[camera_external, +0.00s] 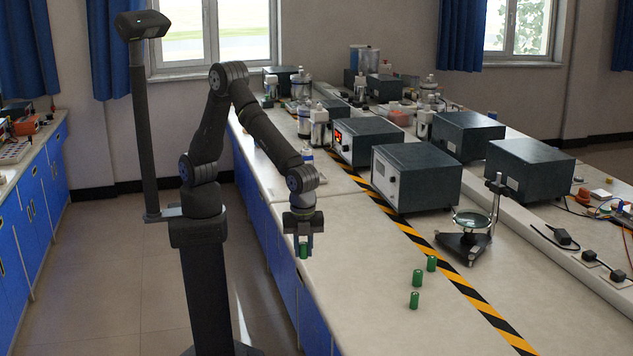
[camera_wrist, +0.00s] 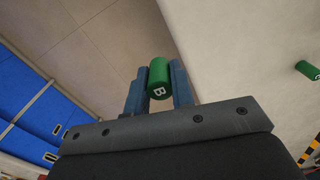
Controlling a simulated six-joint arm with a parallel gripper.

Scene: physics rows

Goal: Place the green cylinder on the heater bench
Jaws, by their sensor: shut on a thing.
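My gripper (camera_external: 303,247) is shut on a green cylinder (camera_external: 303,250) near the left edge of the bench. In the wrist view the held green cylinder (camera_wrist: 159,78) shows a white letter B on its end, between the two blue-grey fingers of my gripper (camera_wrist: 158,85). One green cylinder (camera_wrist: 308,70) also shows at the right of the wrist view. I cannot tell which object is the heater bench.
A black-and-yellow striped line (camera_external: 412,236) runs along the bench (camera_external: 352,290). Beyond it are grey box instruments (camera_external: 416,178) and a stand with a round glass plate (camera_external: 470,222). The bench top left of the line is mostly clear. Blue cabinets (camera_external: 30,205) stand at the left.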

